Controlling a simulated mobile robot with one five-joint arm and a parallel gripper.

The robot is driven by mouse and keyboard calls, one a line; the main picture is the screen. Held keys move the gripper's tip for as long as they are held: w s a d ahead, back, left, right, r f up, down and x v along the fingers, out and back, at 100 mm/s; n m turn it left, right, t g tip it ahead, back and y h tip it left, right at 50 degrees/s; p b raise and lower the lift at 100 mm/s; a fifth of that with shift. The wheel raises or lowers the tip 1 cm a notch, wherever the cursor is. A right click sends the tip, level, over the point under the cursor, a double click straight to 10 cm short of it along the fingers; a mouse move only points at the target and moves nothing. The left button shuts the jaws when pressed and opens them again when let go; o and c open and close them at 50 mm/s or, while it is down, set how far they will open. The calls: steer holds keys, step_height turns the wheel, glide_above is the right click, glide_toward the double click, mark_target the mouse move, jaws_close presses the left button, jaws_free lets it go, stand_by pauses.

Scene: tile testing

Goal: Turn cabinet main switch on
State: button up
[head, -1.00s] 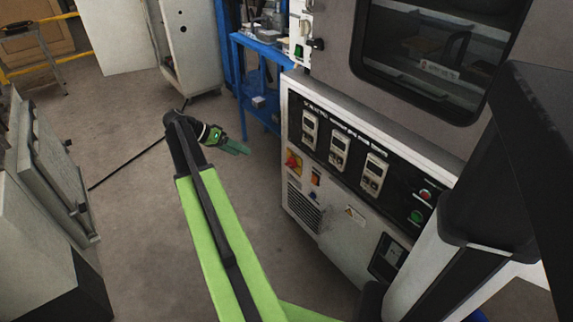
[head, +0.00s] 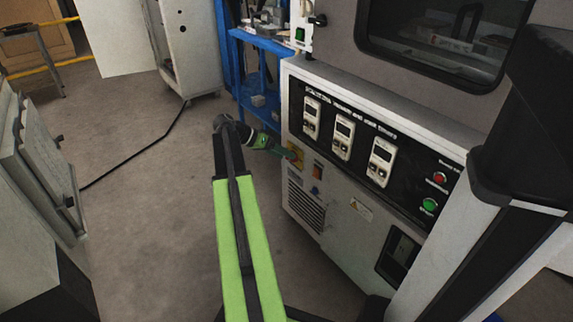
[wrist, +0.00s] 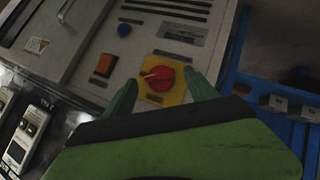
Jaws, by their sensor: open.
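The cabinet (head: 345,215) stands at the right in the head view, with a dark control panel on its front. Its main switch is a red rotary knob on a yellow plate (wrist: 177,96), centred in the wrist view. The red knob (wrist: 158,78) has a pale mark toward its left side. My gripper (wrist: 162,92) is open, with one green finger on each side of the knob and the plate partly between them. I cannot tell whether the fingers touch the knob. In the head view my gripper (head: 285,152) reaches the panel's left end and partly hides the switch.
An orange rocker switch (wrist: 104,65) and a blue button (wrist: 124,30) sit beside the main switch. Several white timers, one of them here (head: 343,137), line the panel. A blue shelf (head: 262,75) stands behind the cabinet.

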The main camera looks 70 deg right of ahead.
steer(key=shift+x, duration=0.95)
steer(key=c, duration=1.4)
steer(key=shift+r, duration=0.1)
steer(key=shift+s+a+m+t+h+p, duration=0.15)
steer(key=shift+m+t+h+p, duration=0.45)
steer(key=shift+t, duration=0.45)
steer(key=shift+s+a+m+t+h+p, duration=0.1)
steer(key=shift+s+m+t+h+p, duration=0.1)
steer(key=shift+m+t+h+p, duration=0.6)
steer(key=shift+d+t+b, duration=0.1)
steer(key=shift+t+b, duration=0.25)
